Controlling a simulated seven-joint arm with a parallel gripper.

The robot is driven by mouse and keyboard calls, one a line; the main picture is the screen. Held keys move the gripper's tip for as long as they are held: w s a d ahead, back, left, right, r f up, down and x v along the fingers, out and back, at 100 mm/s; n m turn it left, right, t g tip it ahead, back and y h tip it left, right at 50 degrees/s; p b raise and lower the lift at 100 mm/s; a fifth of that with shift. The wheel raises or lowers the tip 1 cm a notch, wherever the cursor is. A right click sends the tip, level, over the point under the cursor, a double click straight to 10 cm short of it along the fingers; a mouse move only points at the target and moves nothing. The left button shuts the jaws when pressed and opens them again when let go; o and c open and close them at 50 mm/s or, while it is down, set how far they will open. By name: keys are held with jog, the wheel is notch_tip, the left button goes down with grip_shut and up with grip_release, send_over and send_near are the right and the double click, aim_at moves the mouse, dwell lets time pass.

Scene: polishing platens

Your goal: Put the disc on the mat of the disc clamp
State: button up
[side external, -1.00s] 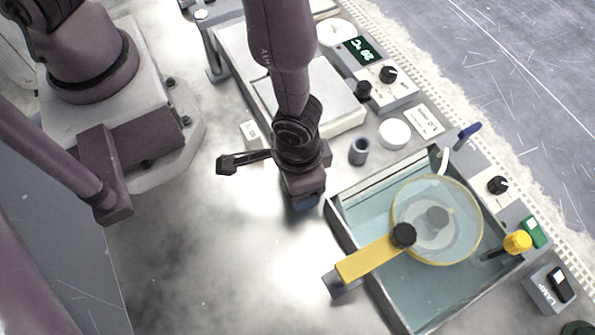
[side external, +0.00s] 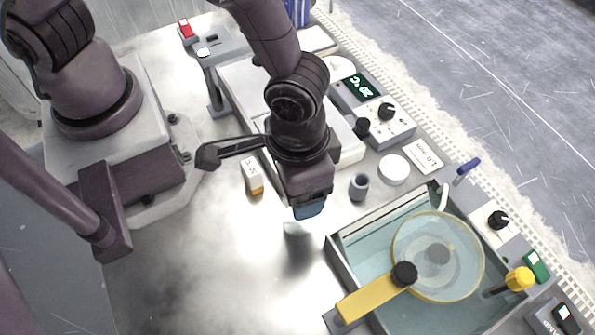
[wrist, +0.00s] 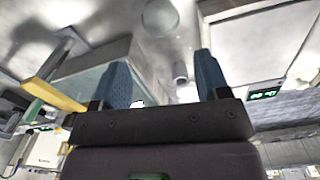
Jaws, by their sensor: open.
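A small pale disc (side external: 297,228) lies on the grey table just below my gripper, partly hidden by it in the side view. In the wrist view a round pale disc (wrist: 160,17) shows beyond the fingertips, apart from them. My gripper (side external: 309,209) points down above the table, left of the water tray. In the wrist view its two blue fingers (wrist: 160,66) are spread with nothing between them. A box with lettering ending in "AMP" (side external: 553,316) is cut off at the lower right. I cannot tell which surface is the clamp's mat.
A grey tray (side external: 337,262) of bluish liquid holds a clear round plate with a yellow rim (side external: 462,246) and a yellow arm (side external: 368,298). A grey cup (side external: 359,187), white round piece (side external: 393,169) and orange-white box (side external: 253,177) stand nearby. Lower-left table is free.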

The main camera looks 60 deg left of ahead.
jog(key=w+a+r+t+h, duration=0.1)
jog(key=w+a+r, duration=0.1)
jog(key=a+r, duration=0.35)
jog(key=w+a+r+t, duration=0.1)
jog(key=w+a+r, duration=0.2)
jog(key=r, duration=0.5)
jog(key=s+a+r+n+t, duration=0.1)
jog(key=s+a+r+t, duration=0.2)
jog(key=a+r, duration=0.7)
jog(key=s+a, duration=0.2)
jog(key=a, duration=0.2)
jog(key=shift+s+n+y, duration=0.2)
jog(key=shift+n+y, duration=0.2)
jog(key=o, duration=0.4)
jog(key=shift+s+a+r+t, duration=0.25)
jog(key=shift+a+t, duration=0.05)
